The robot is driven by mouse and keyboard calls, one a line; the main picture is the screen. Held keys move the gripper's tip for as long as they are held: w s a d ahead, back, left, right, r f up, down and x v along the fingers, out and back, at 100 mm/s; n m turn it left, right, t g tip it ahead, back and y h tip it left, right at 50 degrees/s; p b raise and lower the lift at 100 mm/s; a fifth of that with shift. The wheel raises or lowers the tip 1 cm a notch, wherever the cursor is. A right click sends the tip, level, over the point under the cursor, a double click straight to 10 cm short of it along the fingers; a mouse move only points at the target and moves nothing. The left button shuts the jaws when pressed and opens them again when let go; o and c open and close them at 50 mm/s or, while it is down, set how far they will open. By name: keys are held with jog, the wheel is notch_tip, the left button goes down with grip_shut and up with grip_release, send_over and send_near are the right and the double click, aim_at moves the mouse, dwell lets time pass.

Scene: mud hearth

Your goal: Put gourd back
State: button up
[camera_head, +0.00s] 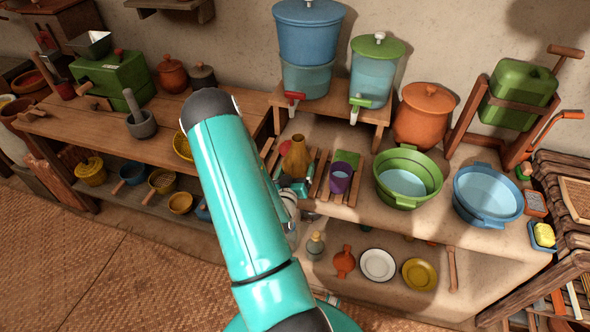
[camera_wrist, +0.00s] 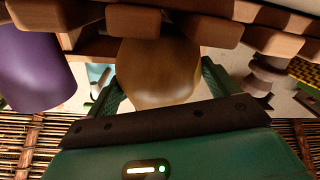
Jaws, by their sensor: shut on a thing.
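The gourd (camera_head: 297,160) is brown, with a narrow neck and a wider body. It is upright at the slatted wooden rack (camera_head: 323,178) on the counter; whether its base rests on the slats I cannot tell. In the wrist view the gourd (camera_wrist: 158,75) sits between the two green fingers of my gripper (camera_wrist: 160,92), which is shut on its body. In the head view my gripper (camera_head: 297,186) is at the gourd's lower part, partly hidden by my teal arm.
A purple cup (camera_head: 341,177) stands close to the right of the gourd. Green (camera_head: 408,178) and blue (camera_head: 488,194) basins are farther right. Water dispensers with taps (camera_head: 376,70) stand behind on a raised shelf. A lower shelf holds plates (camera_head: 378,265) and a small bottle (camera_head: 316,246).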

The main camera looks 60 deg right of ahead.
jog(key=o, duration=1.1)
jog(key=shift+f, duration=0.1)
jog(key=shift+c, duration=0.2)
jog(key=v, duration=1.2)
jog(key=shift+w, duration=0.1)
